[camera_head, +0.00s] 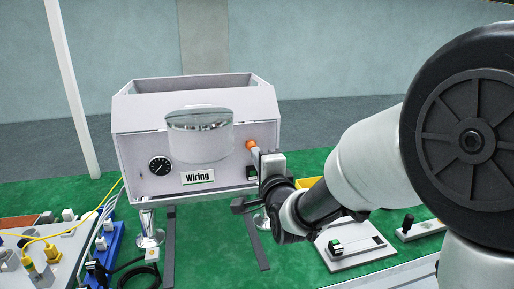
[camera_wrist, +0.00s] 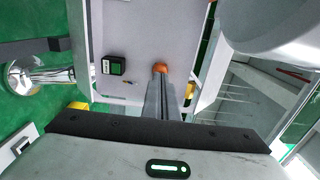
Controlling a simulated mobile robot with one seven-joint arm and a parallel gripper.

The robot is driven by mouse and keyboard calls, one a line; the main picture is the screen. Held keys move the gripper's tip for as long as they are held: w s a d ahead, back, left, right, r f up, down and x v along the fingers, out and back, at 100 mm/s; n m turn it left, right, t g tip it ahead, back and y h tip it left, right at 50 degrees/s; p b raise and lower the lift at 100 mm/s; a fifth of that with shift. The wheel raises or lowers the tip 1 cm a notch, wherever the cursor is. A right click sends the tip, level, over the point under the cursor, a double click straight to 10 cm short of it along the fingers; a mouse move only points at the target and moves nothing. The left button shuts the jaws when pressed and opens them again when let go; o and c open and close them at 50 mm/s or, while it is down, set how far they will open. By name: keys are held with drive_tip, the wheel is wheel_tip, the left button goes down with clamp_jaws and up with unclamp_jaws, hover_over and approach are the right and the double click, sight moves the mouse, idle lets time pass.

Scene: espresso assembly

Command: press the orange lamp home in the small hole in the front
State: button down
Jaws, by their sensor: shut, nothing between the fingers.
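The orange lamp (camera_head: 251,144) shows at the right side of the machine's white front panel (camera_head: 135,150). In the wrist view the lamp (camera_wrist: 160,67) is against the grey-white panel, right at the tips of my gripper (camera_wrist: 163,82). The closed fingers point at it and seem to touch it; a small gap cannot be ruled out. In the head view my gripper (camera_head: 257,153) is at the lamp, in front of the panel. It is shut with nothing between the fingers. The hole is hidden behind the lamp, so how deep the lamp sits cannot be told.
A green-and-black switch (camera_wrist: 114,65) sits on the panel beside the lamp. The front also bears a gauge (camera_head: 160,165), a "Wiring" label (camera_head: 198,177) and a protruding silver cylinder (camera_head: 199,140). A switch plate (camera_head: 352,247) lies on the green table at right; cabled boards (camera_head: 50,250) fill the left.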

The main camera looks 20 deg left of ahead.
drive_tip(key=shift+x, duration=0.75)
drive_tip(key=shift+b, duration=0.3)
drive_tip(key=b+v, duration=0.2)
drive_tip(key=v, duration=0.4)
drive_tip(key=shift+s+b, duration=0.1)
drive_tip(key=shift+b, duration=0.2)
